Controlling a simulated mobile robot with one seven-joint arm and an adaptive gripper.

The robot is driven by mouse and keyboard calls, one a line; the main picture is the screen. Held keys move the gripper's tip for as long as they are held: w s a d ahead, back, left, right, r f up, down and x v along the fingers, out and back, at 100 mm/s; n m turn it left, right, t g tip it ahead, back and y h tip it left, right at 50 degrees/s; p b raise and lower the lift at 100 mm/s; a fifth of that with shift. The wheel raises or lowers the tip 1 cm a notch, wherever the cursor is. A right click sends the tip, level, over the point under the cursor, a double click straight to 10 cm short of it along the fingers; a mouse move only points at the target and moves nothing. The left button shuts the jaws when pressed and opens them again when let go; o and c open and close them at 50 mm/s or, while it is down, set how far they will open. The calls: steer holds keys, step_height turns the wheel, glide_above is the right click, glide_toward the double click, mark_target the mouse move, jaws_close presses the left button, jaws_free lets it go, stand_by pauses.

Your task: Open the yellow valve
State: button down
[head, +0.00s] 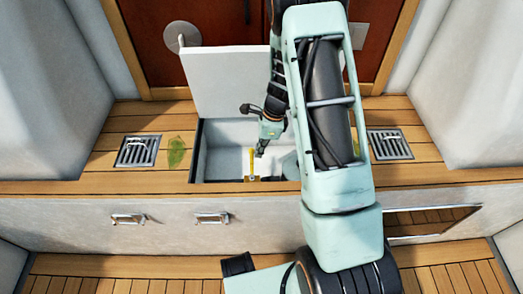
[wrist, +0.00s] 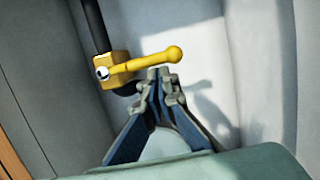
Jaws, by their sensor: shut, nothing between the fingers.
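The yellow valve (head: 252,165) sits inside an open white locker in the bench, at its front edge. In the wrist view, its yellow lever handle (wrist: 148,62) reaches right from a brass-coloured body (wrist: 112,68) on a dark pipe (wrist: 93,25). The handle has a rounded knob at its end. My gripper (wrist: 160,78) is shut and empty, with its fingertips just below the handle's outer half in the picture. I cannot tell whether they touch it. In the head view, my gripper (head: 261,150) reaches down into the locker, just right of the handle.
The locker's white lid (head: 225,80) stands raised behind the opening. The locker walls (head: 225,133) are close around my gripper.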

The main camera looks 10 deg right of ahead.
steer(key=shift+w+a+n+p, duration=0.2)
steer(key=shift+a+n+p, duration=0.15)
steer(key=shift+n, duration=0.25)
steer(key=s+a+n+g+h+p, duration=0.2)
steer(key=a+n, duration=0.8)
steer(key=n, duration=0.7)
steer(key=shift+s+a+g+p, duration=0.35)
steer(key=shift+s+g+p, duration=0.25)
steer(key=shift+s+p, duration=0.4)
steer(key=shift+w, duration=0.15)
steer(key=v, duration=1.2)
steer(key=shift+a, duration=0.1)
